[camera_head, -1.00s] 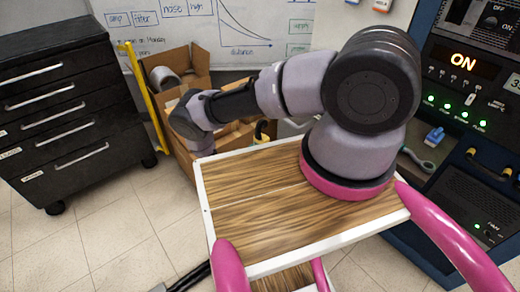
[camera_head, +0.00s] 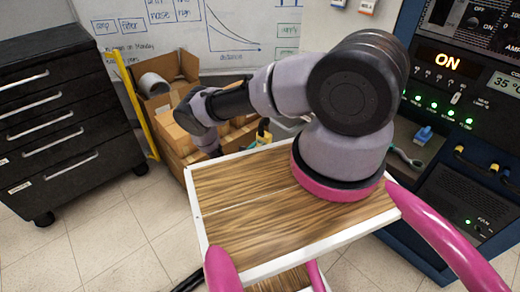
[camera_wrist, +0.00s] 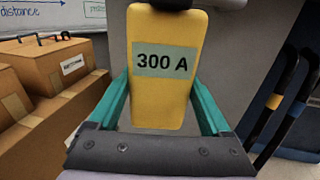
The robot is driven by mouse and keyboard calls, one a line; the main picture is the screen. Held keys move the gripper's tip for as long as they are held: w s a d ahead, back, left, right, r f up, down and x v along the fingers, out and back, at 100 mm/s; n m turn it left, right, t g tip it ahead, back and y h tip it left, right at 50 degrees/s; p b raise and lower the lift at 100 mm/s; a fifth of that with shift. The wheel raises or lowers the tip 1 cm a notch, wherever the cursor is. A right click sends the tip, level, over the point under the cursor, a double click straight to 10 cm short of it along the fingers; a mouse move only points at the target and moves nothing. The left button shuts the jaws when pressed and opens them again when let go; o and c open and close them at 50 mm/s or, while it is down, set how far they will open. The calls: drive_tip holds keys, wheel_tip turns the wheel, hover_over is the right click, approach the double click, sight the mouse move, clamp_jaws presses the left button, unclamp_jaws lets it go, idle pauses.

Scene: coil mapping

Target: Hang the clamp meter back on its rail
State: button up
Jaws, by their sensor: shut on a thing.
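The clamp meter (camera_wrist: 165,105) fills the middle of the wrist view. It has a yellow body with a pale green label reading "300 A", and its dark top is cut off by the upper edge. My gripper (camera_wrist: 160,78) is shut on it, with a teal finger against each side. In the head view, only a small yellow part of the meter (camera_head: 263,129) shows beyond my arm, and my gripper is mostly hidden. I cannot make out the rail in either view.
Cardboard boxes (camera_head: 172,134) stand behind my arm, also at left in the wrist view (camera_wrist: 62,70). A black drawer cabinet (camera_head: 62,120) stands at left. A blue instrument cabinet (camera_head: 400,215) with a lit "ON" panel stands at right. Tiled floor (camera_head: 110,235) is clear at left.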

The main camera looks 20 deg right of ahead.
drive_tip(key=w+d+f, duration=0.2)
drive_tip(key=d+f, duration=0.1)
drive_tip(key=d, duration=0.3)
drive_tip(key=shift+w+d, duration=0.25)
drive_tip(key=shift+d, duration=0.15)
idle(0.7)
drive_tip(key=o, duration=1.5)
